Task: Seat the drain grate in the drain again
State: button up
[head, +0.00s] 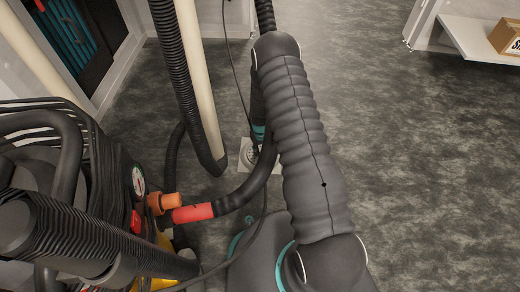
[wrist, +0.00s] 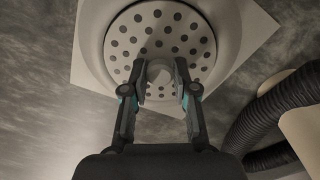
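The drain grate (wrist: 128,40) is a round pale disc with many dark holes and a central knob (wrist: 160,72). In the wrist view it lies within the white round rim of the drain (wrist: 228,45), set in a pale square plate. My gripper (wrist: 162,88) has one finger on each side of the knob, and the pads appear to touch it. Whether the grate sits fully down in the drain cannot be told. In the head view the drain plate (head: 243,150) shows small on the floor, partly hidden by my arm, and the fingers are not clearly visible.
A machine with black hoses, a gauge (head: 138,181) and a red hose collar (head: 192,213) stands at the left. A black ribbed hose (head: 175,70) and pale pipe (head: 203,100) come down near the drain. Floor (head: 430,170) on the right is clear. A shelf holds a box (head: 505,35).

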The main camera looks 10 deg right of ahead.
jog(key=o, duration=0.3)
jog(key=shift+o, duration=0.2)
jog(key=shift+r, duration=0.1)
notch_tip(320, 180, up, 12)
jog(key=shift+s, duration=0.1)
dwell(0.6)
